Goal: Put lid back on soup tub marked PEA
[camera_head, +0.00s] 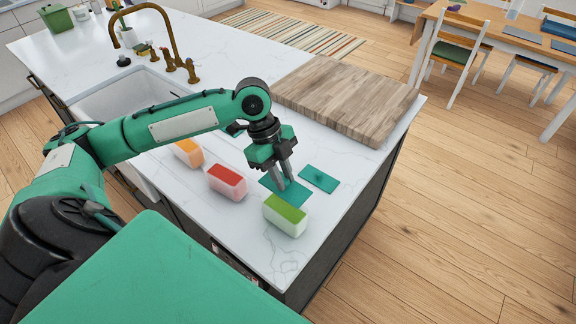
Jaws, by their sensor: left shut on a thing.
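Three small tubs stand in a row on the white counter: one with orange contents (188,152), one with red contents (227,181) and one with green contents (285,214). No PEA marking is readable on any of them. My left gripper (284,186) points down just behind the green tub and is shut on a teal lid (297,196). Its fingers hide the grip point, and I cannot tell whether the lid is clear of the counter. My right gripper is not in view.
A large wooden board (350,100) lies behind the lids. The sink (125,98) with a brass tap (170,45) is at the back left. The counter's right edge runs close past the lids and green tub. Bare counter (255,235) lies in front of the tubs.

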